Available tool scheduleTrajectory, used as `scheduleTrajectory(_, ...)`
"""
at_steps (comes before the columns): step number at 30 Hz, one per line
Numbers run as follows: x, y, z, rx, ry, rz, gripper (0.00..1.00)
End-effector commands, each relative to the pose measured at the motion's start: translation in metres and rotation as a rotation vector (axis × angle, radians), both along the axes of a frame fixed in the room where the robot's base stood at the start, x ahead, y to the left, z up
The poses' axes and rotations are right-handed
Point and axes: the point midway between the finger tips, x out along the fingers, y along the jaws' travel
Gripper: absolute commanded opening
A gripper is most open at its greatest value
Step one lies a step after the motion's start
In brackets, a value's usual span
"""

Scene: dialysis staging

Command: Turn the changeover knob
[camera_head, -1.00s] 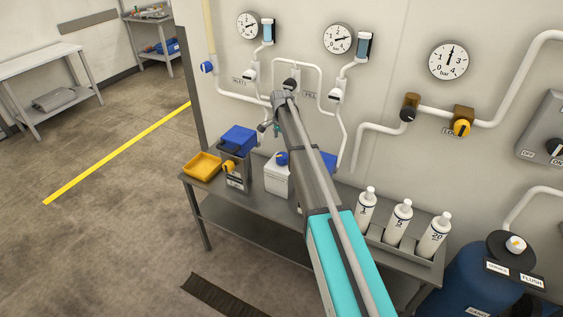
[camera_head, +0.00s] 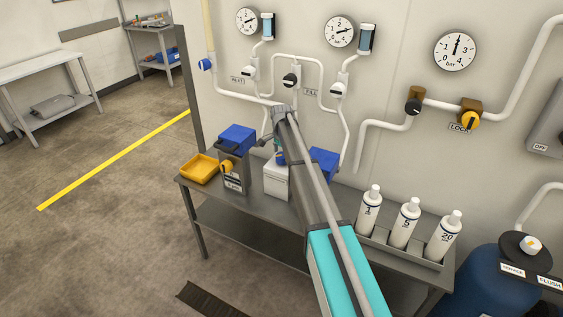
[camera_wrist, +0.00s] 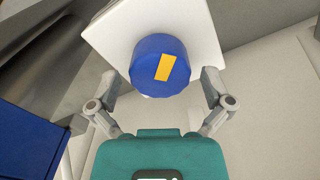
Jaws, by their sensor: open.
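A round blue knob (camera_wrist: 160,66) with a yellow mark sits on a white square face (camera_wrist: 112,28) in the wrist view. In the head view, a blue knob (camera_head: 281,158) shows on a white box on the bench, partly hidden by my arm. My gripper (camera_wrist: 160,80) is open and empty, with its fingers apart on either side of the knob's lower part. I cannot tell whether they touch it. A black knob (camera_head: 291,80) sits on the wall pipes. No readable label shows which knob is the changeover knob.
The metal bench (camera_head: 222,200) also holds a yellow tray (camera_head: 199,169), a grey box with a yellow knob (camera_head: 227,167), and three white bottles in a rack. Gauges and pipes line the wall. A blue tank (camera_head: 490,285) stands at the right.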

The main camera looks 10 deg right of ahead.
Motion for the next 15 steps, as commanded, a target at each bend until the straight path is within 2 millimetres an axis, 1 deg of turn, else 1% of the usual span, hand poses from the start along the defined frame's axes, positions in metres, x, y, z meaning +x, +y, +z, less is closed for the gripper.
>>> scheduleTrajectory(1,0.0000,0.0000,-0.0059,0.000,0.000,0.000,1.00)
scheduleTrajectory(5,0.0000,0.0000,-0.0101,0.000,0.000,0.000,1.00)
scheduleTrajectory(15,0.0000,0.0000,-0.0114,0.000,0.000,0.000,1.00)
